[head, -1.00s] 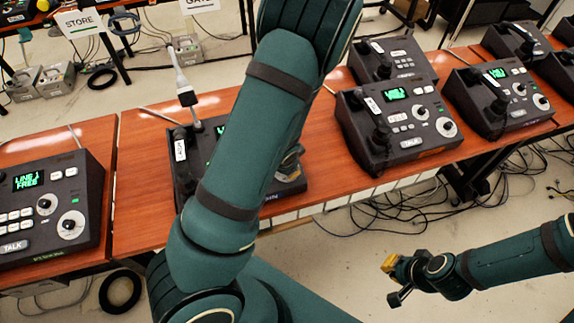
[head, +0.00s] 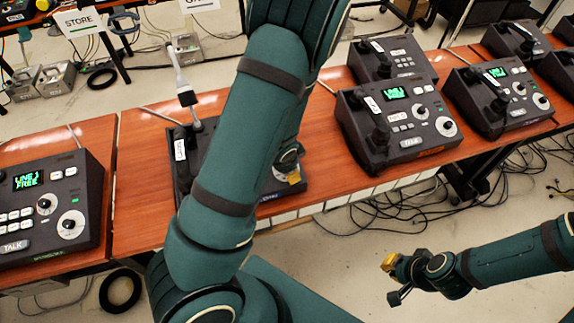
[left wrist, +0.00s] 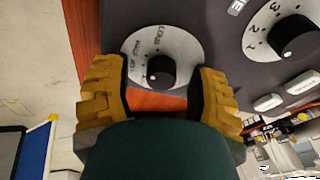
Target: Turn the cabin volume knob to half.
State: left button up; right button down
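The volume knob (left wrist: 161,72) is black, on a pale round dial (left wrist: 187,48) with words that seem to read LOUD and HALF. Its pointer setting is too small to tell. My left gripper (left wrist: 162,78) is open, with one yellow finger on each side of the dial and gaps to the knob. In the head view my left gripper (head: 291,172) is over the front right of a dark console (head: 182,165), which my arm mostly hides. My right gripper (head: 388,264) is off the table at lower right; its finger gap is unclear.
A second knob (left wrist: 296,38) with a numbered dial and grey buttons (left wrist: 269,102) lie near the left gripper. Other consoles stand left (head: 50,205) and right (head: 395,122). Cables lie on the floor.

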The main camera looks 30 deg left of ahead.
pick_arm(q)
jog(key=v, duration=1.2)
dwell(0.3)
dwell(0.4)
jog(key=s+d+f+n+g+h, duration=0.1)
jog(key=s+d+f+n+h, duration=0.1)
jog(key=d+f, duration=0.6)
jog(key=s+d+f+n+g+h, duration=0.1)
jog(key=s+d+f+n+h, duration=0.2)
jog(key=d+f+n, duration=0.3)
notch_tip(320, 180, down, 2)
jog(key=shift+s+d+f, duration=0.25)
jog(key=shift+s+d, duration=0.1)
jog(key=shift+d, duration=0.7)
jog(key=shift+c, duration=1)
jog(key=shift+a, duration=0.1)
